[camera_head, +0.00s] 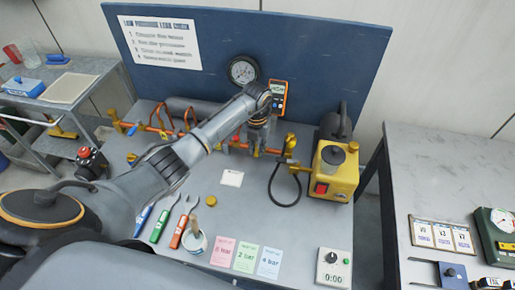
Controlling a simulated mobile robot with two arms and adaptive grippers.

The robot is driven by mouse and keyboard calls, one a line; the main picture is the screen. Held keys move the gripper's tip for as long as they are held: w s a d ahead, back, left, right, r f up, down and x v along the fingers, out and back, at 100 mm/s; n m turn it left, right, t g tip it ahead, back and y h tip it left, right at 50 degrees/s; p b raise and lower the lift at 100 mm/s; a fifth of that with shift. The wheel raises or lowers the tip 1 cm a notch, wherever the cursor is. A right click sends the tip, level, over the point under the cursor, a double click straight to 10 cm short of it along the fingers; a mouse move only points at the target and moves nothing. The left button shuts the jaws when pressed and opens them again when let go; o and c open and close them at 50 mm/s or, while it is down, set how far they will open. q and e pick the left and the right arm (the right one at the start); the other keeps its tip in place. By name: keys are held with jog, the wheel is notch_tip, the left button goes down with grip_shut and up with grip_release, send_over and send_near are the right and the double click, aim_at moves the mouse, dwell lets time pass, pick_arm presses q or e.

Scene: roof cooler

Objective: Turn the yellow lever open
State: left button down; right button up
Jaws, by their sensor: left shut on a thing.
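My left arm reaches in from the left across the bench. Its gripper (257,149) points down at the copper and brass pipe run (238,145) in front of the blue board. The gripper is shut on a small yellow-orange part at the pipe, which appears to be the yellow lever. The fingers and wrist hide most of this part, so its angle cannot be told. A brass fitting (291,143) stands upright on the pipe just right of the gripper. My right gripper is not in view.
A round gauge (242,71) and an orange meter (278,97) are behind the gripper. A yellow pump (335,170) with a black hose (284,205) stands right. Tools (178,228), coloured cards (245,258) and a timer (333,268) lie in front. The bench centre is mostly clear.

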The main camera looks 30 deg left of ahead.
pick_arm(q)
jog(key=shift+w+a+m+b, duration=0.5)
jog(key=shift+a+m+b, duration=0.35)
jog(key=shift+m+b, duration=1.7)
jog(key=shift+w+a+m+b, duration=0.5)
jog(key=shift+a+m+b, duration=0.4)
jog(key=shift+m+b, duration=1.7)
jog(key=shift+w+a+m+b, duration=0.5)
jog(key=shift+a+m+b, duration=0.35)
jog(key=shift+m+b, duration=1.7)
jog(key=shift+m+p, duration=0.3)
jog(key=shift+m, duration=0.1)
jog(key=c, duration=1.3)
grip_release()
